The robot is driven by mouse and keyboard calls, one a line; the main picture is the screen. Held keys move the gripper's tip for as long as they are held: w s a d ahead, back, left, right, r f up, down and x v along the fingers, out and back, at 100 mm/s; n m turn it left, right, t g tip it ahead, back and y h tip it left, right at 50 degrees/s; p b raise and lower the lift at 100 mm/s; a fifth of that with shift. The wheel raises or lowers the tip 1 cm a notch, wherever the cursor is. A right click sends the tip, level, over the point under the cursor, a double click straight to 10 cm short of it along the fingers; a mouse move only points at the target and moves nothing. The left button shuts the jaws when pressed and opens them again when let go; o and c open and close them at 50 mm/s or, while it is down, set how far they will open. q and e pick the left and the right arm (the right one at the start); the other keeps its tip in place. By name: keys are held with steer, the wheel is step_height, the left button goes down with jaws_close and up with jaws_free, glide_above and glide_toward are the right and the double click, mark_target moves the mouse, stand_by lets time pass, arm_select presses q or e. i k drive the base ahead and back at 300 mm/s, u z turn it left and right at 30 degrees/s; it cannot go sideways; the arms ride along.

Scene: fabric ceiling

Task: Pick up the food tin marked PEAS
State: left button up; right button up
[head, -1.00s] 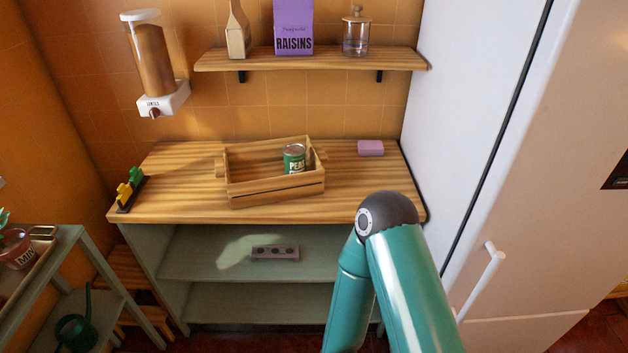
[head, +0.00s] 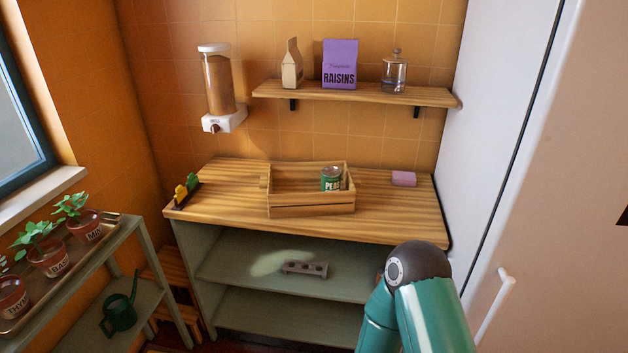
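The green and silver food tin marked PEAS (head: 331,180) stands upright in the right part of a wooden crate (head: 310,205). The crate's front wall hides the tin's bottom. The crate sits on the wooden counter top (head: 390,219). One of my arms shows at the lower right, in front of the cabinet, with only its teal links and dark joint in view. Neither gripper is in view.
A pink block (head: 403,178) lies right of the crate. Yellow and green clips (head: 187,189) stand at the counter's left end. A wall shelf (head: 355,93) hangs above with a RAISINS box (head: 340,64). A white fridge (head: 495,120) bounds the right side.

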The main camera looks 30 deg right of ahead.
mark_target(331, 175)
steer(key=u, duration=0.15)
steer(key=i, duration=1.65)
steer(key=z, duration=0.75)
steer(key=k, duration=0.8)
steer(key=z, duration=0.2)
steer(key=i, duration=0.85)
steer(key=u, duration=0.1)
